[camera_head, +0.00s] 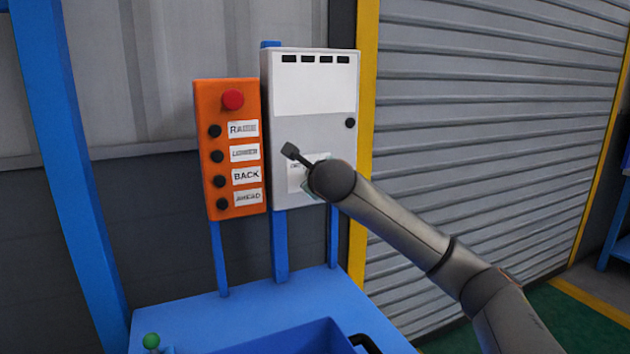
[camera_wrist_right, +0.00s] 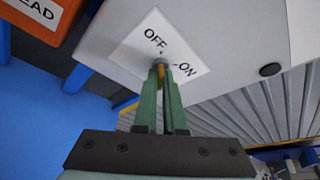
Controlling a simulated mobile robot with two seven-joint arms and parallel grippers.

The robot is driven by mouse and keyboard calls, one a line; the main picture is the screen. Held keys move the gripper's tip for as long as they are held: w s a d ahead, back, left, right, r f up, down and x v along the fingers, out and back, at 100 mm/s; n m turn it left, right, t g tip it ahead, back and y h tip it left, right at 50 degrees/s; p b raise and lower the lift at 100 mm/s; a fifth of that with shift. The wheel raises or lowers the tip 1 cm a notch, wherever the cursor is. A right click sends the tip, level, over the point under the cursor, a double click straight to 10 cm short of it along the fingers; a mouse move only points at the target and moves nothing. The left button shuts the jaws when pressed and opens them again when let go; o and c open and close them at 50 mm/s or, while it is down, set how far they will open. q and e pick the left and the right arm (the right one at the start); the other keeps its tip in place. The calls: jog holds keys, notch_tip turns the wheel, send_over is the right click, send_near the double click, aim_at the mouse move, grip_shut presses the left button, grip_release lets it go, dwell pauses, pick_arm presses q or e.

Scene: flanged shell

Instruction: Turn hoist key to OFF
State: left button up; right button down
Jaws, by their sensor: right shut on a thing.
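The hoist key (camera_wrist_right: 159,63) is a small greyish piece on the white label plate (camera_wrist_right: 190,60) marked OFF and ON. The plate is on the front of the grey control box (camera_head: 315,95). My right gripper (camera_wrist_right: 160,72) has green fingers closed together on the key, right at the plate. The fingers cover most of the key, so I cannot tell which word it points to. In the head view my right arm hides most of the gripper and the key; part of the label (camera_head: 294,172) shows beside it. My left gripper is out of view.
An orange pendant (camera_head: 217,150) with a red button and several black buttons hangs left of the box. A blue bench (camera_head: 240,310) is below. A yellow post (camera_head: 366,50) and a grey roller shutter (camera_head: 490,130) are to the right.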

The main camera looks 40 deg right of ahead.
dwell(0.4)
jog(key=c, duration=1)
grip_release()
jog(key=b+v, duration=0.2)
jog(key=v, duration=1)
jog(key=shift+s+a, duration=0.15)
jog(key=shift+a, duration=0.15)
